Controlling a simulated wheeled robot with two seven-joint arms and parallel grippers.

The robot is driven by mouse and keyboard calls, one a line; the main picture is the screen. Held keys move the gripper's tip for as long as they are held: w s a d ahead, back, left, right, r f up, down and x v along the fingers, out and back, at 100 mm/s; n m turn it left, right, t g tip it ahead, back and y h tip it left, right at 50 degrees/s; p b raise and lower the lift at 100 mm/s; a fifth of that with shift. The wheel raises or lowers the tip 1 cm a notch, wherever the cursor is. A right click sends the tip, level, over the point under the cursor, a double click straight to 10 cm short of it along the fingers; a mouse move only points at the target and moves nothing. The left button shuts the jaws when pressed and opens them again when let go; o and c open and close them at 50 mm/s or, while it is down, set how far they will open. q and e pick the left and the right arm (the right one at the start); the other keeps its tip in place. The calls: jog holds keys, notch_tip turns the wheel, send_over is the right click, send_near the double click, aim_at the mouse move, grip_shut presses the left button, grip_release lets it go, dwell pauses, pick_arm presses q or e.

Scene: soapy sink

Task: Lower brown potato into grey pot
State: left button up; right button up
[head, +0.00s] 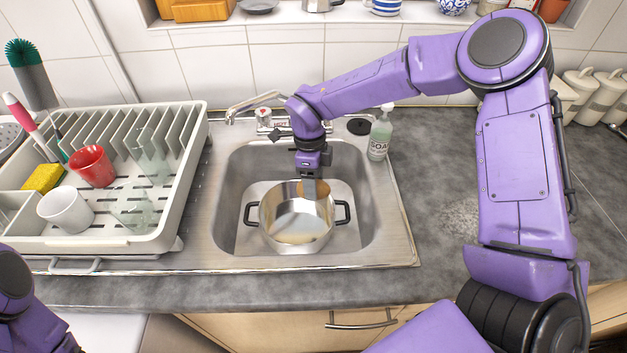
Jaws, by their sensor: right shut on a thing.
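The grey pot (296,232) is a shiny metal pot with two black handles, standing in the sink basin. My right gripper (312,192) points straight down over the back part of the pot's opening. It is shut on the brown potato (303,187), which shows only in part beside the fingers, at about the height of the pot's rim. I cannot tell whether the potato touches the pot. Of my left arm, only a part shows at the lower left; its gripper is out of view.
The tap (252,105) stands behind the basin, close to my right wrist. A soap bottle (380,133) stands at the basin's back right corner. A dish rack (180,190) with a red mug (91,166), a white mug (65,211) and glasses fills the left. The right counter is mostly clear.

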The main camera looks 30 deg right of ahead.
jog(key=shift+f, duration=0.1)
notch_tip(320, 180, down, 8)
jog(key=b, duration=0.4)
jog(key=shift+r, duration=0.25)
dwell(0.5)
jog(key=shift+f+b, duration=1.95)
jog(key=shift+f, duration=0.85)
dwell(1.4)
dwell(0.3)
jog(key=o, duration=1.2)
